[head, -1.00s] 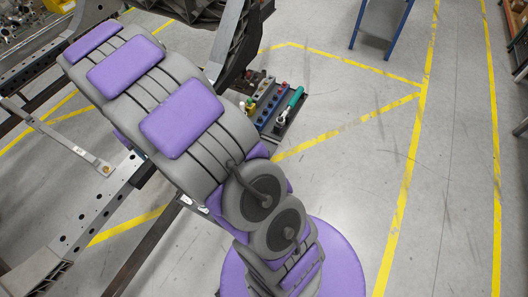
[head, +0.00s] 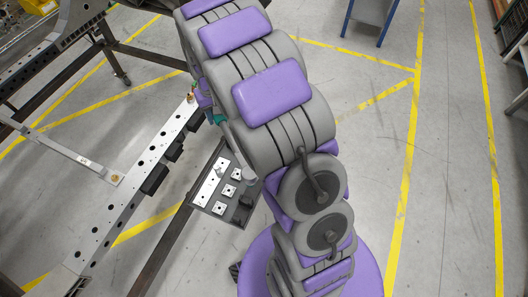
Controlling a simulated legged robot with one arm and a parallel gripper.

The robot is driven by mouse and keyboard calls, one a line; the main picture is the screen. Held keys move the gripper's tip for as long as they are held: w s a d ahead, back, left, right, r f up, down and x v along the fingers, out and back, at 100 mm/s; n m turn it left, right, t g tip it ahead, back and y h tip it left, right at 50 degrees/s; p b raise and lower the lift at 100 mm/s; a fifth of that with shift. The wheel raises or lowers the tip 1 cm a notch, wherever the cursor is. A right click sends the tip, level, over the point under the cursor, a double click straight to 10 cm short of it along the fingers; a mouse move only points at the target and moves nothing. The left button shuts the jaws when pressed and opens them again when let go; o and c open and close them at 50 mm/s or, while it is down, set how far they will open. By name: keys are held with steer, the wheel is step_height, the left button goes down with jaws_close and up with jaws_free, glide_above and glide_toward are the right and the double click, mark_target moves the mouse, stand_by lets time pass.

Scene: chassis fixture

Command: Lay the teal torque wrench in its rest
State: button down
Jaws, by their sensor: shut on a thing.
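The teal torque wrench (head: 219,119) shows only as a small patch of teal handle at the left edge of my arm. A grey shaft seems to run from it down and to the right, over the parts tray. My gripper (head: 205,100) is partly hidden behind my arm; a little purple and green of it shows beside the teal handle. It is shut on the wrench, though its fingertips are not clear. I cannot make out the wrench's rest.
A dark parts tray (head: 207,207) with pale plates and dark pieces lies below the wrench. The perforated chassis rail (head: 128,187) runs diagonally to its left. A blue-legged stand (head: 378,18) is at the top. The floor (head: 450,170) at right is clear.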

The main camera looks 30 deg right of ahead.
steer(key=shift+s+d+f+m+p, duration=0.5)
steer(key=shift+d+f+m, duration=1.5)
steer(key=shift+f, duration=3.45)
steer(key=shift+s+d+f+m+p, duration=0.1)
steer(key=shift+s+d+f+m, duration=1.05)
steer(key=shift+d+f, duration=2.85)
steer(key=shift+s+d+f+m+p, duration=0.25)
steer(key=shift+s+d+f+m, duration=1.05)
steer(key=shift+f, duration=5.55)
steer(key=shift+w+a+m, duration=0.4)
steer(key=shift+w+m, duration=0.15)
steer(key=shift+w, duration=0.2)
steer(key=shift+f+b, duration=0.8)
steer(key=shift+f, duration=0.5)
steer(key=shift+f+b, duration=0.35)
steer(key=shift+f, duration=0.1)
